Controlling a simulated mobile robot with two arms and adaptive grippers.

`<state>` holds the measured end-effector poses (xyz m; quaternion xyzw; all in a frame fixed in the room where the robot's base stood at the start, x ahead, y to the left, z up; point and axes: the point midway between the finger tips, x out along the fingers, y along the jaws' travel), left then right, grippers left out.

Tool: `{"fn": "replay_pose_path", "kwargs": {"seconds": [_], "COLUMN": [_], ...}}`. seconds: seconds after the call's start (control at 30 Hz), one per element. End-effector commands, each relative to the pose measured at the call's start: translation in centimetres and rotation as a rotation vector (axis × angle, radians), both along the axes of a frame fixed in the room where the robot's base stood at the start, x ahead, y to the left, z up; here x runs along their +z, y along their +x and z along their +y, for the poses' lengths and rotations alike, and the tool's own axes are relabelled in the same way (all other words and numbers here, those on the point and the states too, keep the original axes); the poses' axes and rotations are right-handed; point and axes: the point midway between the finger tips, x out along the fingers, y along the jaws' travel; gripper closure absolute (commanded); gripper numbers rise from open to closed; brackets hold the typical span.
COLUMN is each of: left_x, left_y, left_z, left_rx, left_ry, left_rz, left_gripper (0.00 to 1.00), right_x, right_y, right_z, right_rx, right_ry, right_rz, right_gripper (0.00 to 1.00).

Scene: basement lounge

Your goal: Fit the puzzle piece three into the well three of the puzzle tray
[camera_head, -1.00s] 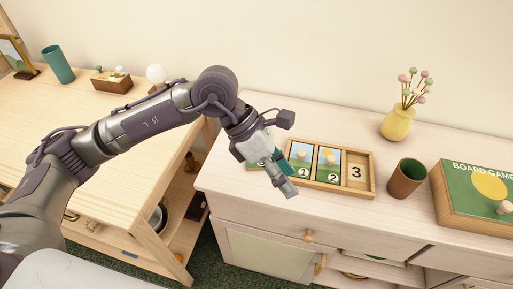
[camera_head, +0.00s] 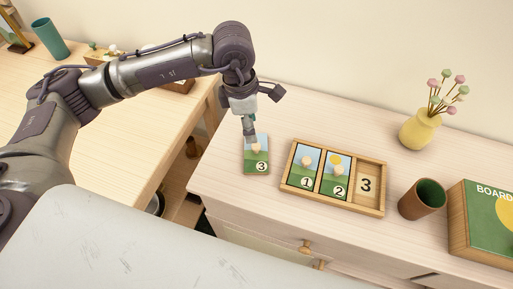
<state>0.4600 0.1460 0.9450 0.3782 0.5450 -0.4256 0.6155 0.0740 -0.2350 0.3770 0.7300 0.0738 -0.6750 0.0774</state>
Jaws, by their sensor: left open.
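Puzzle piece three (camera_head: 257,159) lies flat on the dresser top, left of the tray, with its round knob up and a "3" at its lower right. The wooden puzzle tray (camera_head: 331,202) holds pieces one (camera_head: 303,167) and two (camera_head: 338,175) in its left and middle wells. Well three (camera_head: 367,188), at the right, is empty and shows a printed "3". My left gripper (camera_head: 250,137) is open and points down over the upper part of piece three, close to its knob. I cannot tell whether the fingers touch it. My right gripper is not in view.
A brown cup (camera_head: 422,199) stands just right of the tray, with a green board game box (camera_head: 488,222) beyond it. A yellow vase (camera_head: 419,130) with flowers stands behind. The dresser top (camera_head: 320,120) behind the tray is clear.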

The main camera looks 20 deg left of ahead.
Motion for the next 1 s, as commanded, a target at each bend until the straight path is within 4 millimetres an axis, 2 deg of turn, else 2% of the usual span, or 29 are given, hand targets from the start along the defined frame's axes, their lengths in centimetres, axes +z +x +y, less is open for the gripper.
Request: {"fn": "replay_pose_path", "kwargs": {"seconds": [0.07,0.17,0.43,0.63,0.93,0.97,1.0], "left_x": [-1.3,-2.5,-4.6,-7.5,-8.3,-8.3,-8.3], "left_y": [0.0,0.1,-0.2,-0.2,-0.1,-0.1,-0.1], "left_z": [-0.2,-0.3,-0.8,-1.3,-1.4,-1.4,-1.4], "left_rx": [-0.001,0.000,-0.001,0.000,-0.002,-0.001,-0.002], "left_ry": [0.000,-0.001,0.000,-0.002,-0.002,-0.002,-0.002], "left_rz": [0.003,0.002,0.003,0.002,-0.001,-0.001,-0.001], "left_gripper": [0.45,0.45,0.45,0.45,0.45,0.47,0.53], "right_x": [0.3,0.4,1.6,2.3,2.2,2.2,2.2], "right_y": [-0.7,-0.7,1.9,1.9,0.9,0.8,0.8], "right_z": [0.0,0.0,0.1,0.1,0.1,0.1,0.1], "right_rx": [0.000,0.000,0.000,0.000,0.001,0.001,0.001], "right_ry": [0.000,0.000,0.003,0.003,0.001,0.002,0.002], "right_rz": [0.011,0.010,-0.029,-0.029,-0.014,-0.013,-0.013], "right_gripper": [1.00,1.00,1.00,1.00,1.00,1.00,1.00]}}
